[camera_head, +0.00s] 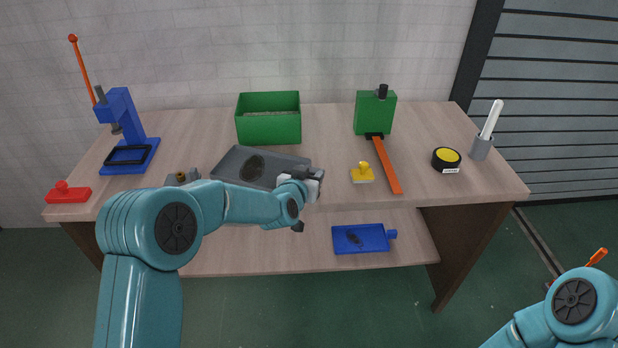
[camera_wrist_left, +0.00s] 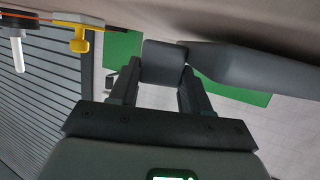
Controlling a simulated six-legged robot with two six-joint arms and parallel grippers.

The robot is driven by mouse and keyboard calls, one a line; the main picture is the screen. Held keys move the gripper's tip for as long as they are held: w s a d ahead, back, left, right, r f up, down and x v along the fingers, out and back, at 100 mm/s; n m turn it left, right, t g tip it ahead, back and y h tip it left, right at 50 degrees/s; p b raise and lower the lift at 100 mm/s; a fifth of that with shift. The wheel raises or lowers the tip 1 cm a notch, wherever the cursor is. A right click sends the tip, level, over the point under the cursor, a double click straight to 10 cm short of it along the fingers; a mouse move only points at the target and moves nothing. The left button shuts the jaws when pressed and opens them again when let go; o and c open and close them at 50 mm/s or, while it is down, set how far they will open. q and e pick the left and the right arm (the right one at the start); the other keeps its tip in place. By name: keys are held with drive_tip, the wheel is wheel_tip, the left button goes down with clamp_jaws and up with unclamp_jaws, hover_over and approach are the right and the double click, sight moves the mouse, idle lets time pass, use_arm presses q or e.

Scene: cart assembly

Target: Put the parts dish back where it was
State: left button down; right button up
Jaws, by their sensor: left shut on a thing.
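A dark grey dish (camera_head: 285,163) with a dark oval patch inside lies at the middle of the worktop in the head view. My left gripper (camera_head: 313,180) is at its right end, shut on its tab. In the left wrist view the gripper (camera_wrist_left: 162,85) has its two fingers on either side of the grey tab (camera_wrist_left: 163,60), and the dish body (camera_wrist_left: 250,72) extends to the right. I cannot tell whether the dish touches the worktop. A blue dish (camera_head: 375,245) with a side tab and a dark patch inside lies on the lower shelf. My right gripper is out of view.
Behind the grey dish stands a green bin (camera_head: 268,127). To its right are a yellow knobbed block (camera_head: 362,175), an orange bar (camera_head: 387,168) at a green block (camera_head: 375,112), and a yellow-black roll (camera_head: 446,158). A blue press (camera_head: 122,115) stands left.

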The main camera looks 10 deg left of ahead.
use_arm(q)
drive_tip(key=shift+w+f, duration=0.1)
drive_tip(key=shift+f, duration=0.4)
drive_tip(key=shift+r, duration=0.15)
drive_tip(key=c, duration=0.5)
unclamp_jaws()
